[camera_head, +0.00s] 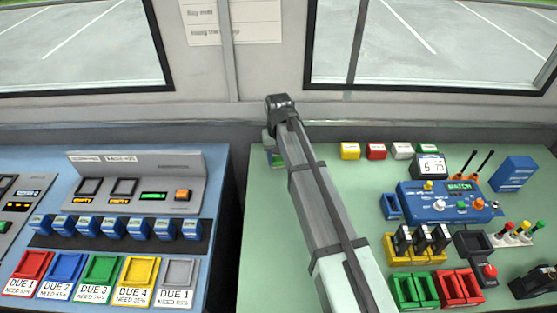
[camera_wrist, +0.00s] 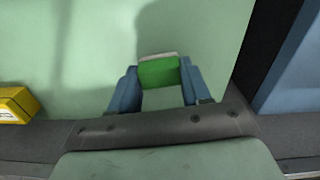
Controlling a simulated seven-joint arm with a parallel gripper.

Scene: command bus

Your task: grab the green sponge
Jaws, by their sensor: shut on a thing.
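The green sponge (camera_wrist: 160,73) has a pale layer along its far edge. In the wrist view it sits between the two blue fingers of my gripper (camera_wrist: 159,82), which is shut on it. In the head view my gripper (camera_head: 272,148) is at the far left corner of the pale green table (camera_head: 265,230), and my arm hides most of it. A small patch of green (camera_head: 276,160) shows beside the arm there. I cannot tell whether the sponge touches the table.
A yellow block (camera_head: 350,151), a red block (camera_head: 376,151), a white block (camera_head: 402,151) and another green-topped block (camera_head: 427,149) stand along the back edge. A blue console (camera_head: 450,203) and several bins fill the right side. A gap separates the blue desk (camera_head: 218,180) at left.

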